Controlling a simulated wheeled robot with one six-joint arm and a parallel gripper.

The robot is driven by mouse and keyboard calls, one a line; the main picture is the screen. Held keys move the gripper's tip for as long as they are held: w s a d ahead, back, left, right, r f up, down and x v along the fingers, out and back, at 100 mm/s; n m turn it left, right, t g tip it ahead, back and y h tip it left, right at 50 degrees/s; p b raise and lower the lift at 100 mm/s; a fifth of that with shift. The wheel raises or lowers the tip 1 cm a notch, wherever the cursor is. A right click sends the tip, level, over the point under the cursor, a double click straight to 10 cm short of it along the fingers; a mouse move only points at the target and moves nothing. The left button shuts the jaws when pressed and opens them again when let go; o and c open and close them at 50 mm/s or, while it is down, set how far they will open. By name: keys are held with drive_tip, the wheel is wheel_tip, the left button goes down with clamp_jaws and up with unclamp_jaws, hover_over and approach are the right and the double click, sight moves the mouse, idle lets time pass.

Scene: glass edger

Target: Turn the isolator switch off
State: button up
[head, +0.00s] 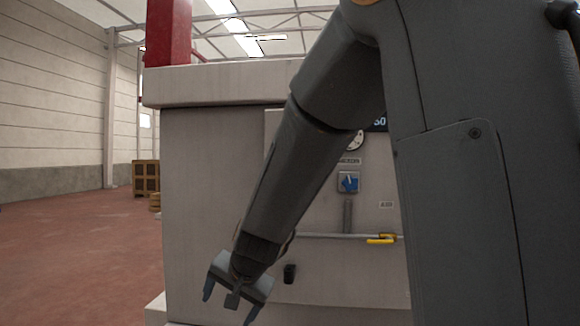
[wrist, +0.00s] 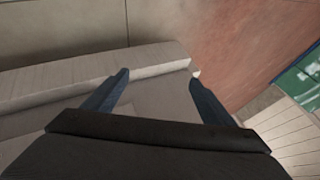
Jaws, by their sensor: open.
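A blue rotary switch (head: 348,183) on a pale plate is set in the front panel of the machine, and it looks like the isolator switch. A small label sits above it, too small to read surely. The exact setting of its knob is unclear. My gripper (head: 229,305) is low and to the left of the switch, with its fingers pointing down. In the wrist view my gripper (wrist: 158,80) has its two blue fingers wide apart with nothing between them. The switch is not in the wrist view.
The grey machine cabinet (head: 205,190) fills the middle. Below the switch are a horizontal bar with a yellow handle (head: 381,239) and a black knob (head: 290,273). A round gauge (head: 356,141) above is partly hidden by my arm. Open red floor (head: 80,250) lies left, with wooden crates (head: 146,178) behind.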

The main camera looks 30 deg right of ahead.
drive_tip(key=w+d+r+m+t+h, duration=0.2)
drive_tip(key=w+d+r+m+t, duration=0.15)
drive_tip(key=w+r+m, duration=0.4)
drive_tip(key=w+d+r+m+t+h, duration=0.2)
drive_tip(key=w+d+r+m, duration=0.25)
drive_tip(key=w+r, duration=0.6)
drive_tip(key=s+d+r+m+g+h, duration=0.1)
drive_tip(key=d+r+m+g+h, duration=0.2)
drive_tip(key=d+r+m+h, duration=0.8)
drive_tip(key=w+d+r+m+y, duration=0.2)
drive_tip(key=w+d+m+y, duration=0.1)
drive_tip(key=d+m, duration=0.3)
drive_tip(key=shift+w+d+r+m+y+p, duration=0.2)
drive_tip(key=shift+w+d+m+y+p, duration=0.15)
drive_tip(key=shift+w+m, duration=0.45)
drive_tip(key=c, duration=1.1)
